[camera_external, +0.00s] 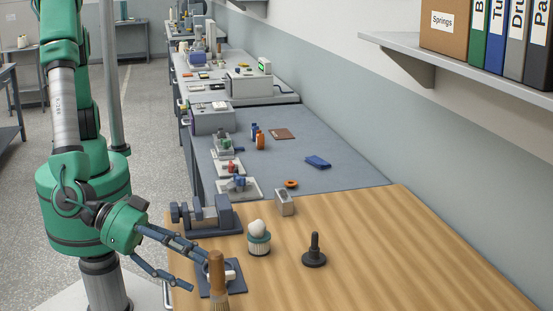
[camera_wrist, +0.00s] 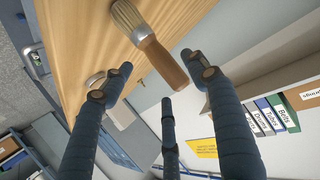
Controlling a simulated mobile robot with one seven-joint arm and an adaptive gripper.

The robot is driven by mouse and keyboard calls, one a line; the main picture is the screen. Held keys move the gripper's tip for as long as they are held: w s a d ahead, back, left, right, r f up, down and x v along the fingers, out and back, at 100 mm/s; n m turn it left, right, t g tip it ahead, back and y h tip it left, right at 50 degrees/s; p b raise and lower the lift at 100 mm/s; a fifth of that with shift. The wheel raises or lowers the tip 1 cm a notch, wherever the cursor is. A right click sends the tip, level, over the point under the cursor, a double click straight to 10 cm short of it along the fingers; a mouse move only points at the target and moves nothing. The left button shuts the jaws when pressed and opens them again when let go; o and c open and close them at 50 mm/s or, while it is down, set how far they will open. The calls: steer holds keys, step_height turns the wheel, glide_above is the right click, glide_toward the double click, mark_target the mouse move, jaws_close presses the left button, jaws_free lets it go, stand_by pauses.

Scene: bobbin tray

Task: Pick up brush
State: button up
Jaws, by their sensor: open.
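The brush (camera_external: 216,272) stands near the left front edge of the wooden bench, its brown handle up and pale bristles down. In the wrist view the brush (camera_wrist: 166,66) shows its bristles at the top and its handle slanting down between the finger ends. My gripper (camera_external: 193,268) is open and empty, just left of the brush, with its long blue fingers spread. In the wrist view my gripper (camera_wrist: 156,61) has a finger on each side of the handle and a third below. I cannot tell whether any finger touches the brush.
A dark blue plate with a white part (camera_external: 232,271) lies right behind the brush. A grey vise (camera_external: 212,217), a green-banded jar with a white top (camera_external: 259,243) and a black knobbed piece (camera_external: 314,251) stand beyond. The right part of the wooden bench (camera_external: 420,260) is clear.

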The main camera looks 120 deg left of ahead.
mark_target(217, 289)
steer(key=shift+w+a, duration=0.1)
steer(key=shift+w, duration=0.1)
steer(key=shift+b+x, duration=0.9)
steer(key=shift+x, duration=1.75)
steer(key=shift+f, duration=0.1)
steer(key=c, duration=1.3)
steer(key=shift+c, duration=0.2)
